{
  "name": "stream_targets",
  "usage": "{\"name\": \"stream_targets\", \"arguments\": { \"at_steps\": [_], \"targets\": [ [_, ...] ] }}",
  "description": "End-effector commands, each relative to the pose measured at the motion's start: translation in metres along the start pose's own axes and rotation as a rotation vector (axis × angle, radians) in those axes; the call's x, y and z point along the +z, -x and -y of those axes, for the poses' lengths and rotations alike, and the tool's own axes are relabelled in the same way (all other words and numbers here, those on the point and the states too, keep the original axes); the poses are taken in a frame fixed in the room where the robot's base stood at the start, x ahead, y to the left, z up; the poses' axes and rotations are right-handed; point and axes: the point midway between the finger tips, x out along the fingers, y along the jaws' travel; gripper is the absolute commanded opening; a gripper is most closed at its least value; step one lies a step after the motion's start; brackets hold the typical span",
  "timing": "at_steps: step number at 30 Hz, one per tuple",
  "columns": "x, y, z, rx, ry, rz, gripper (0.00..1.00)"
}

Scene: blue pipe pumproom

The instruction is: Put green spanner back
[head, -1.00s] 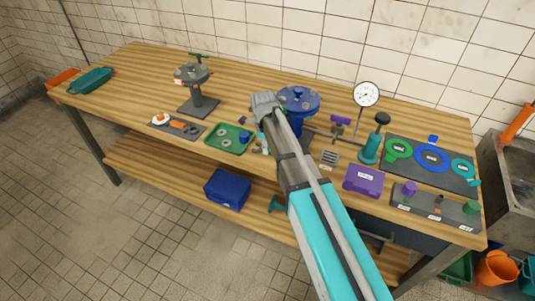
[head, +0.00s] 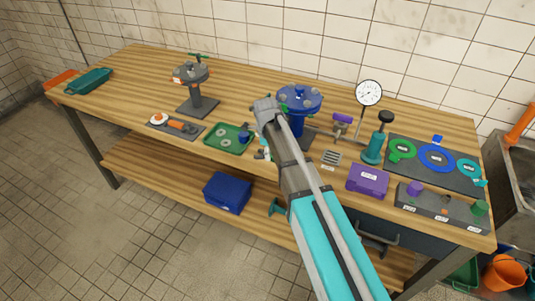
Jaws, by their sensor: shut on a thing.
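My arm crosses the middle of the head view and ends above the bench's front edge. My gripper (head: 263,154) shows only in small part below the wrist, beside the green tray. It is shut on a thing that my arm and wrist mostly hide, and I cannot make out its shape. I cannot pick out the green spanner for certain. A dark mat (head: 423,175) at the bench's right carries a green ring shape (head: 402,150), a blue one (head: 437,157) and a teal one (head: 468,168). A small green piece (head: 197,57) sits atop the grey stand.
The wooden bench (head: 135,85) also holds a grey stand (head: 198,100), a green tray (head: 228,139), a blue flanged vessel (head: 298,97), a gauge (head: 369,93), a teal pump (head: 375,145), a purple box (head: 367,181) and a grey block (head: 440,206). The left bench top is mostly clear.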

Motion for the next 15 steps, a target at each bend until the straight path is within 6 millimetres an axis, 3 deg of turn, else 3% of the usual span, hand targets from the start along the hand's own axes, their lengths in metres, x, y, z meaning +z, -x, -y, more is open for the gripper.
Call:
{"name": "stream_targets", "arguments": {
  "at_steps": [4,5,10,15],
  "targets": [
    [0.0000,-0.0029,0.0002,0.000,0.000,0.000,0.00],
    [0.0000,-0.0029,0.0002,0.000,0.000,0.000,0.35],
    [-0.0002,-0.0020,0.0003,0.000,-0.001,0.000,0.67],
    [-0.0003,-0.0020,0.0004,0.000,-0.001,0.000,0.68]
  ]
}}
